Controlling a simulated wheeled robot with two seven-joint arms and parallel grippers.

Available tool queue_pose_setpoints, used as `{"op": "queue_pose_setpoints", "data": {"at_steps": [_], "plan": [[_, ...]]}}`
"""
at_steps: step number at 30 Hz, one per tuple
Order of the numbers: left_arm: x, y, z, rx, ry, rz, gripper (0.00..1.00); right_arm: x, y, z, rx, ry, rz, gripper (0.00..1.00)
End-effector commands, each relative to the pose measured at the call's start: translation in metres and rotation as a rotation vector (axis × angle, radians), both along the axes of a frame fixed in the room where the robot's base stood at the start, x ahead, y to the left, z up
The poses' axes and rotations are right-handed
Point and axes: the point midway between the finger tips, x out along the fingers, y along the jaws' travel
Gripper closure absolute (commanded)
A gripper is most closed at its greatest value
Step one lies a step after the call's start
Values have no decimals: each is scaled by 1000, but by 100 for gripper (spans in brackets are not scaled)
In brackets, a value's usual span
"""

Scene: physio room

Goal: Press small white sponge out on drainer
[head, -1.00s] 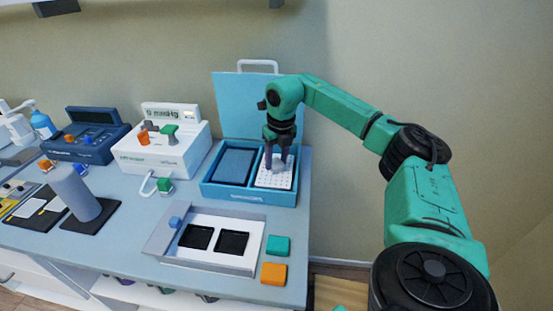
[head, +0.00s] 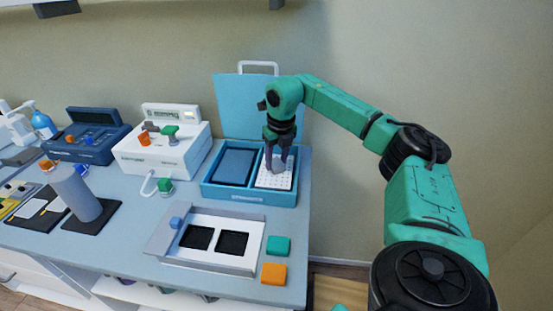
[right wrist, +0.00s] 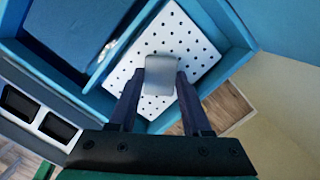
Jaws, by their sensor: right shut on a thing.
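The drainer (head: 268,184) is a white plate with many small holes, in the right compartment of a blue box; it also shows in the right wrist view (right wrist: 188,32). My right gripper (head: 277,167) points down over the drainer. In the right wrist view it (right wrist: 160,82) is shut on the small white sponge (right wrist: 160,72), a pale grey-white block between the fingertips. The sponge is over the middle of the drainer; I cannot tell whether it touches it. In the head view the fingers mostly hide the sponge. My left gripper is not in view.
The blue box (head: 230,193) has a raised lid (head: 240,100) behind and a blue-filled left compartment (head: 235,166). A white device (head: 165,150) stands left of it. In front are a tray with two black pads (head: 250,262) and green (head: 278,246) and orange (head: 273,273) blocks.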

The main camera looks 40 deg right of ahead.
Motion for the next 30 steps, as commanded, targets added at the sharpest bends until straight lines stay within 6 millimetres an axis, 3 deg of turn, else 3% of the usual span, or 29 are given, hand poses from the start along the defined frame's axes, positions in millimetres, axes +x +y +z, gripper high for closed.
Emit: {"op": "queue_pose_setpoints", "data": {"at_steps": [1,17,30], "plan": [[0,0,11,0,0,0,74,0,0,12,1,-1,0,96],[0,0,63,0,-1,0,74,1,0,65,1,-3,0,96],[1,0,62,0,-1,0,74,1,0,63,0,-4,0,96]]}}
